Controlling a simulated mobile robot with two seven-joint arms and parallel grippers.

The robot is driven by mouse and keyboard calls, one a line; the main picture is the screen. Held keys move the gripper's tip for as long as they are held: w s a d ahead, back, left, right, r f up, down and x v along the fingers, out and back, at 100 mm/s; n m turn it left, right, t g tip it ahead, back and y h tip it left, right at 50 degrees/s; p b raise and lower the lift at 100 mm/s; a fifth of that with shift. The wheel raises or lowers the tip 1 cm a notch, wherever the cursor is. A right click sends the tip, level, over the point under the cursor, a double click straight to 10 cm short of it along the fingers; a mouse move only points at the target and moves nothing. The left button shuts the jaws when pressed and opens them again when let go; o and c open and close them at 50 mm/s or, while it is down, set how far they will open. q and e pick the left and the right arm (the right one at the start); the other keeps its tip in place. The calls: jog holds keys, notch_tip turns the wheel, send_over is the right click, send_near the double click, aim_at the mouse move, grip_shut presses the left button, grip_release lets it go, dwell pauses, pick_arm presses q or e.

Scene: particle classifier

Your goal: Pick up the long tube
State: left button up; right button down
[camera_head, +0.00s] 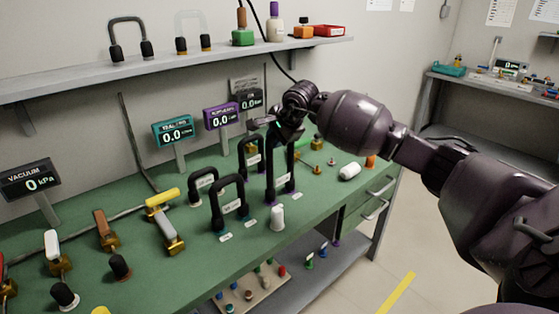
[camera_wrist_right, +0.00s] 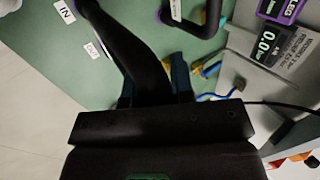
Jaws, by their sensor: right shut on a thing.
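The long tube (camera_head: 270,170) is a tall black inverted U with white labels, and its feet are at the green bench top. I cannot tell whether the feet are seated or just lifted. My right gripper (camera_head: 288,128) is at the top of this tube and is shut on it. In the right wrist view the black tube (camera_wrist_right: 145,60) runs up from between the fingers (camera_wrist_right: 153,90). A shorter black U tube (camera_head: 228,190) stands to the left, with a small one (camera_head: 203,184) behind it. My left gripper is not in view.
A white cap-like piece (camera_head: 277,217) stands close in front of the long tube. Display panels (camera_head: 222,117) stand behind it. Valves with coloured handles (camera_head: 166,225) fill the left of the green bench (camera_head: 190,265). A wall shelf (camera_head: 170,62) hangs above.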

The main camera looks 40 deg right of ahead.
jog(key=shift+r, duration=0.1)
notch_tip(320, 180, up, 20)
jog(key=p, duration=0.1)
dwell(0.4)
jog(key=shift+r+p, duration=0.95)
jog(key=shift+r, duration=1.3)
